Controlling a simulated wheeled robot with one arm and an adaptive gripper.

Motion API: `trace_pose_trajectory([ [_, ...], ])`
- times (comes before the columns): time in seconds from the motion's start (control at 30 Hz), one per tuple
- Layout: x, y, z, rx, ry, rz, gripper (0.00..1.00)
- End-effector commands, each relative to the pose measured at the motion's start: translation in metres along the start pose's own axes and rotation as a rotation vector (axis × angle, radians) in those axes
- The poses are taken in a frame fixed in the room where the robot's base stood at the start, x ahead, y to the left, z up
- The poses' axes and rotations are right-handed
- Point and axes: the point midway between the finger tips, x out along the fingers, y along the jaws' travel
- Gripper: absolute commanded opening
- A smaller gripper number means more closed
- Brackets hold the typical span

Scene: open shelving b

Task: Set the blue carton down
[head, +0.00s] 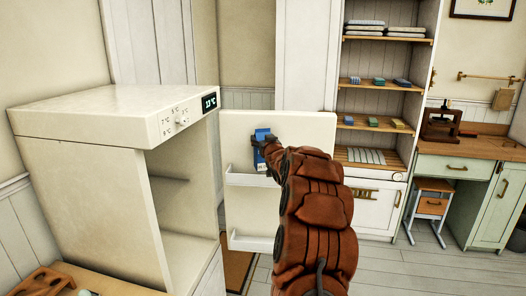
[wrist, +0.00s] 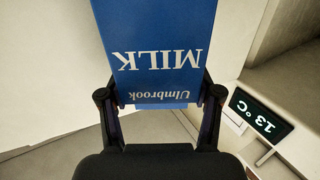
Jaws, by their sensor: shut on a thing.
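The blue carton (head: 262,134) is in my gripper in the head view, in front of the open white fridge door (head: 290,125). In the wrist view the blue carton (wrist: 155,45) shows the words "MILK" and "Ulmbrook" upside down. My gripper (wrist: 160,95) is shut on it, one finger on each side. In the head view my gripper (head: 266,147) is partly hidden behind my arm. The carton's far end is out of the wrist view. I cannot tell whether the carton touches the door.
The small white fridge (head: 90,112) stands open at left with inner shelves; its display (wrist: 255,115) reads 13 °C. The door has two racks, the upper one (head: 245,180) just below my gripper. Open shelving (head: 385,87) with folded cloths and small boxes stands behind at right.

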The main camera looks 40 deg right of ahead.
Motion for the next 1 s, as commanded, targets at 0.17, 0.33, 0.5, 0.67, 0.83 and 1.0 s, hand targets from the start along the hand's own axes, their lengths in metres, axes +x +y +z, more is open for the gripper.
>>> trace_pose_trajectory([
  [0.17, 0.000, 0.000, 0.004, 0.001, 0.004, 0.000, 0.00],
  [0.33, -0.001, 0.000, 0.025, 0.002, -0.003, 0.001, 0.00],
  [0.5, 0.000, 0.001, 0.046, 0.001, -0.001, 0.001, 0.00],
  [0.67, 0.000, 0.001, 0.048, 0.000, 0.003, 0.001, 0.00],
  [0.83, 0.000, 0.000, 0.049, 0.000, 0.004, 0.001, 0.00],
  [1.0, 0.000, 0.000, 0.051, 0.000, 0.002, 0.000, 0.73],
])
